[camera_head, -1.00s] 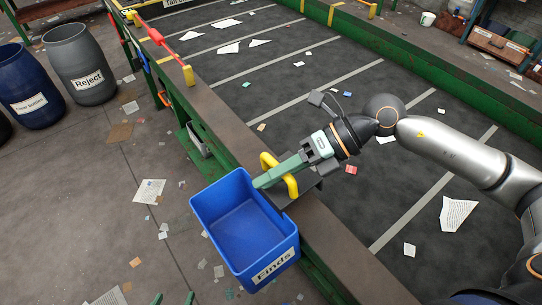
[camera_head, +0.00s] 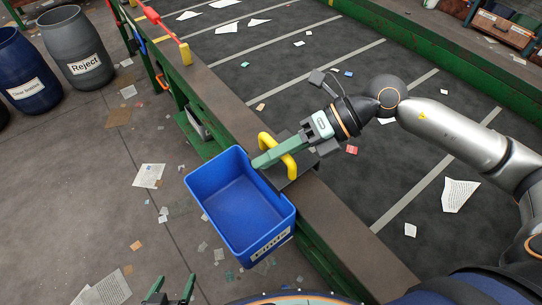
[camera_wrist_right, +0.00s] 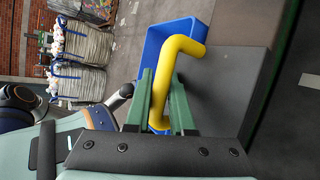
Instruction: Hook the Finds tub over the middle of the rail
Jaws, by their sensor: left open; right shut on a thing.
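The blue Finds tub (camera_head: 243,205) is at the left side of the rail (camera_head: 222,95), close against it, open top up, its label facing the lower right. I cannot tell whether it is hooked on. A yellow handle (camera_head: 281,156) stands above a grey plate (camera_head: 304,165) at the rail side of the tub. My right gripper (camera_head: 268,158) is shut on the yellow handle. In the right wrist view the green fingers (camera_wrist_right: 163,105) lie on either side of the yellow handle (camera_wrist_right: 184,50), with the blue tub (camera_wrist_right: 165,38) behind. My left gripper (camera_head: 174,285) is open and empty, low in the picture.
The dark belt (camera_head: 330,80) with scraps of paper lies right of the rail. A grey Reject barrel (camera_head: 75,47) and a blue barrel (camera_head: 27,72) stand far left. The floor beside the tub is clear but for litter.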

